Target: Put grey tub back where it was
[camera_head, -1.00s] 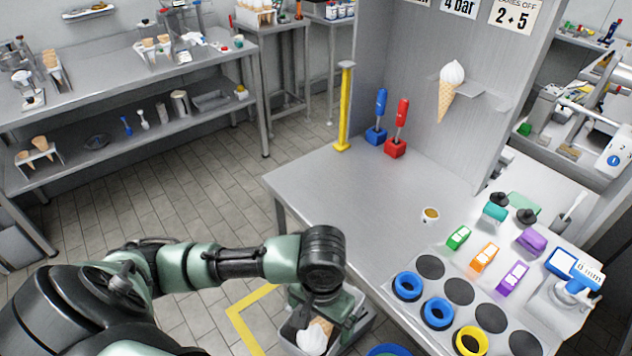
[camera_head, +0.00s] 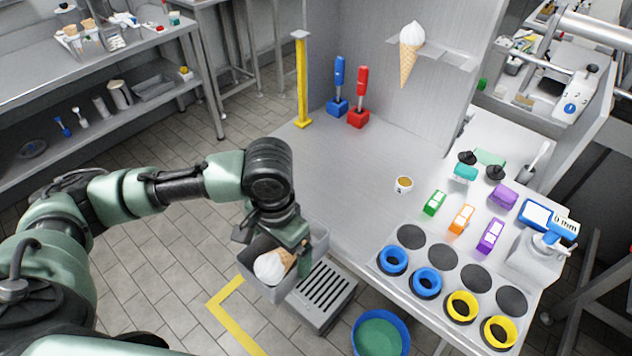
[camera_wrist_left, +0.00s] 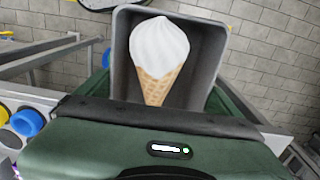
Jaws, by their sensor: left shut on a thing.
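The grey tub (camera_head: 271,291) is held by my left gripper (camera_head: 283,240), which is shut on it, left of the table's near edge. An ice cream cone with a white swirl (camera_head: 270,267) lies inside the tub. In the left wrist view the tub (camera_wrist_left: 120,62) fills the upper middle, with the cone (camera_wrist_left: 160,55) in it. The fingertips are mostly hidden by the wrist and the tub. My right gripper is not in view.
A slatted grey box (camera_head: 325,290) stands just right of the tub, and a blue bucket (camera_head: 381,330) with green contents is nearer. A yellow floor marking (camera_head: 237,318) lies below left. The steel table (camera_head: 345,180) carries blue and yellow rings, coloured blocks and a small cup (camera_head: 403,184); its left part is clear.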

